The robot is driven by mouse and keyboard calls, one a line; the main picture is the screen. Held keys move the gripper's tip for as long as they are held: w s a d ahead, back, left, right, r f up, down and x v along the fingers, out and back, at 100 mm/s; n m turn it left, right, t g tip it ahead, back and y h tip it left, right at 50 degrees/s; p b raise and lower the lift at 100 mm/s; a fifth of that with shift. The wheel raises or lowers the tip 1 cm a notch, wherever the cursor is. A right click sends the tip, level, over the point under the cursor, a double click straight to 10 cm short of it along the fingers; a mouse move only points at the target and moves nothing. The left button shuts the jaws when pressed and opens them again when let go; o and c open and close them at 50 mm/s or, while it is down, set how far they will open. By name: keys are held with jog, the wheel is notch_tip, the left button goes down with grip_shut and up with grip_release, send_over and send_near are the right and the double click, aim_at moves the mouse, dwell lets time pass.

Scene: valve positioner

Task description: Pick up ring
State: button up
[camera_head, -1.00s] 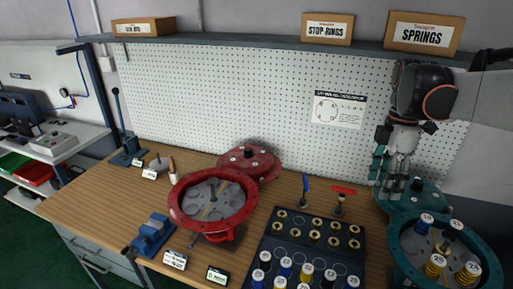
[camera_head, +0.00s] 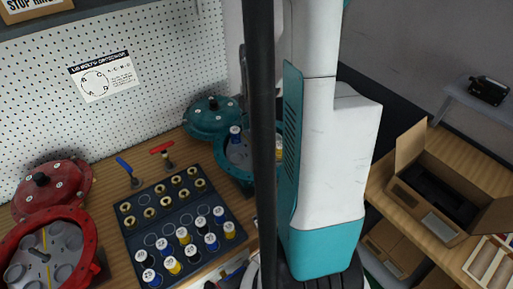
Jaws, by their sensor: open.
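Several small brass rings (camera_head: 166,202) stand in rows in the back half of a dark tray (camera_head: 135,234) on the wooden bench. Which ring is meant I cannot tell. Capped springs (camera_head: 173,265) with blue, black and yellow bodies stand in the front half. A box labelled STOP RINGS (camera_head: 38,6) is cut off at the top left. My gripper is not seen in the current view; my white and teal arm (camera_head: 325,170) and a black post fill the middle and hide part of the bench.
A red round housing (camera_head: 92,243) and its red lid (camera_head: 52,188) are at the left. Blue-handled (camera_head: 125,165) and red-handled (camera_head: 162,148) tools stand behind the tray. A teal housing (camera_head: 212,117) is partly hidden. An open cardboard box (camera_head: 410,152) is on the right bench.

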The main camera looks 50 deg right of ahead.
aim_at(257, 147)
jog(key=shift+d+f+b, duration=0.15)
jog(key=shift+f+b, duration=0.2)
jog(key=shift+f, duration=1.35)
jog(key=shift+d+f+b, duration=0.1)
jog(key=shift+f+b, duration=0.25)
jog(key=shift+f, duration=1.35)
jog(key=shift+s, duration=0.1)
jog(key=shift+c, duration=0.4)
jog(key=c, duration=1.1)
